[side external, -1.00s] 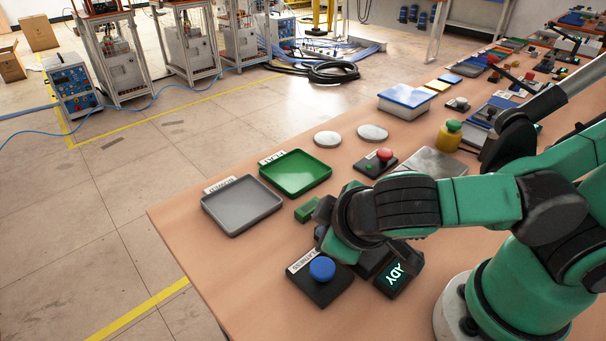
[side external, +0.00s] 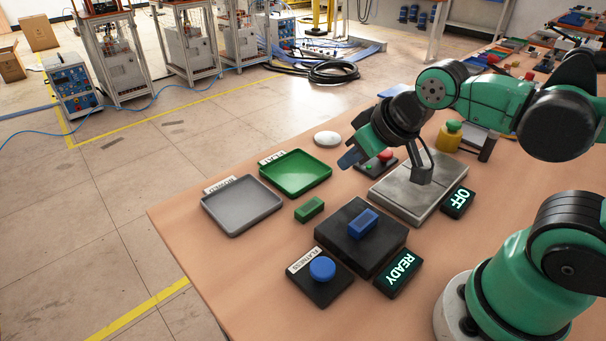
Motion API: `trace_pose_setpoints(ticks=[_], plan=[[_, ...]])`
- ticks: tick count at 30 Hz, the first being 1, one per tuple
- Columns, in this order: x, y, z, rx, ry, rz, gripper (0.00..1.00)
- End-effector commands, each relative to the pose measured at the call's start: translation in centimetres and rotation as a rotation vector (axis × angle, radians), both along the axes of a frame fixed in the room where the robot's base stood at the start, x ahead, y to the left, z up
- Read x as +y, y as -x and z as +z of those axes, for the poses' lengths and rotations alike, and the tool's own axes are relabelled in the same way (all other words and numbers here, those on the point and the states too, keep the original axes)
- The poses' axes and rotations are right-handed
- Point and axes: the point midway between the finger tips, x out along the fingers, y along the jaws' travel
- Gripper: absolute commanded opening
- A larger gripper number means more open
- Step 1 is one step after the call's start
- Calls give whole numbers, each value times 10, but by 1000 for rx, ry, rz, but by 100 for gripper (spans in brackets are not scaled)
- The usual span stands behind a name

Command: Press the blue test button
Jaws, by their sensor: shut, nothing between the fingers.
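The blue button (side external: 322,268) is a round cap on a dark box at the table's front, with a white label strip behind it. Nothing covers it. A blue block (side external: 363,222) lies on a black square pad (side external: 385,247) just right of the blue button. A small display (side external: 402,271) beside the pad reads READY.
A grey tray (side external: 240,231) and a green tray (side external: 322,166) stand at the left, with a green block (side external: 310,209) near them. A red button (side external: 385,155) sits behind a metal plate (side external: 395,208). A second display (side external: 458,201) reads OFF. A yellow pot with a green top (side external: 450,137) stands farther back.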

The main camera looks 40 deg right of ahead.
Motion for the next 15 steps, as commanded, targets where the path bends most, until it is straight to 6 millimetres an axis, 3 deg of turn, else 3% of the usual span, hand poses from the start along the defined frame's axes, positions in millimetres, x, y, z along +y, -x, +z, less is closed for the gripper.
trace_pose_setpoints(ticks=[11,15], plan=[[-5,-1,4,-13,-12,-13,0],[8,-1,7,49,50,127,0]])
